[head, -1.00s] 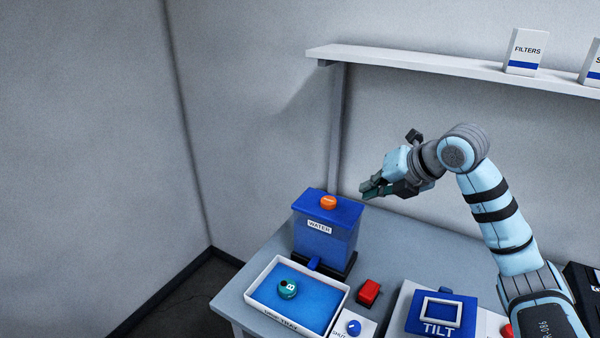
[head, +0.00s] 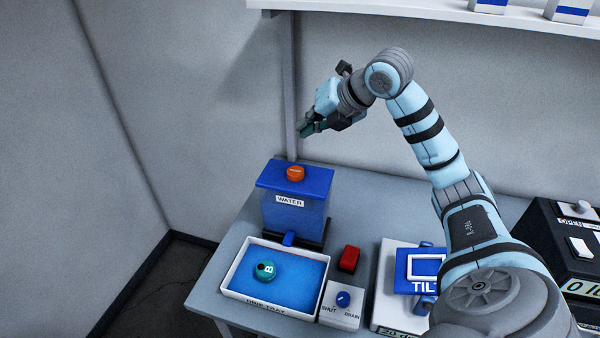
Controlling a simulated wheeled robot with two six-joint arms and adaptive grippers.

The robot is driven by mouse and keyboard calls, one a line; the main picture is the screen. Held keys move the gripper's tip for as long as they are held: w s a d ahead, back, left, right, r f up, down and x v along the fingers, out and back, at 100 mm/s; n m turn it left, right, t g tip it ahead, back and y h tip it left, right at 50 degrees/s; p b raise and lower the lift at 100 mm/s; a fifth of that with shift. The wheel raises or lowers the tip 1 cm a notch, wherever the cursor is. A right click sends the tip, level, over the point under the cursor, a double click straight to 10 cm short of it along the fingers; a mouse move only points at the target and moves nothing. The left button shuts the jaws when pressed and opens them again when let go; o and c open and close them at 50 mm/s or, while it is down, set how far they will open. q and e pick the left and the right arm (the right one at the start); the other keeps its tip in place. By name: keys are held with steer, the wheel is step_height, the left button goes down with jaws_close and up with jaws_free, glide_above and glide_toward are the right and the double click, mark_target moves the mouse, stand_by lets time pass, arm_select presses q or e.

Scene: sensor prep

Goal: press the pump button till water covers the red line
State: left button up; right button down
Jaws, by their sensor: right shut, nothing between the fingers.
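The blue water dispenser (head: 293,216) stands at the table's back left, labelled WATER, with an orange button (head: 295,173) on its lid and a blue spout at its foot. A white drip tray (head: 230,283) sits in front, with blue inside and a teal round piece marked B (head: 265,270) in it. My left gripper is not in view.
A SHUT/DRAIN knob (head: 343,299) stands beside the tray. A blue TILT unit (head: 420,262) and a black box with a switch (head: 560,250) are to the right. A wall shelf (head: 430,12) runs above, with its post behind my gripper.

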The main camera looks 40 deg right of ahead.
mark_target(299, 169)
steer(key=b+x, duration=0.1)
steer(key=x, duration=0.1)
steer(key=b+x, duration=0.1)
steer(key=x, duration=0.2)
steer(key=shift+s+d+f, duration=0.2)
steer(key=shift+s+f, duration=0.05)
steer(key=shift+f, duration=0.05)
steer(key=f+b, duration=0.1)
steer(key=w+f+b, duration=0.1)
steer(key=f, duration=0.1)
steer(key=s+f+b, duration=0.1)
steer(key=f+b, duration=0.1)
steer(key=b, duration=0.1)
steer(key=shift+s, duration=0.4)
steer(key=shift+f, duration=0.2)
steer(key=shift+w+f, duration=0.1)
steer(key=shift+w, duration=0.25)
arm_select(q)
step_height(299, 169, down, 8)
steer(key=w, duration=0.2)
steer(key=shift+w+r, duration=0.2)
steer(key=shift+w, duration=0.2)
arm_select(e)
steer(key=shift+s, duration=0.15)
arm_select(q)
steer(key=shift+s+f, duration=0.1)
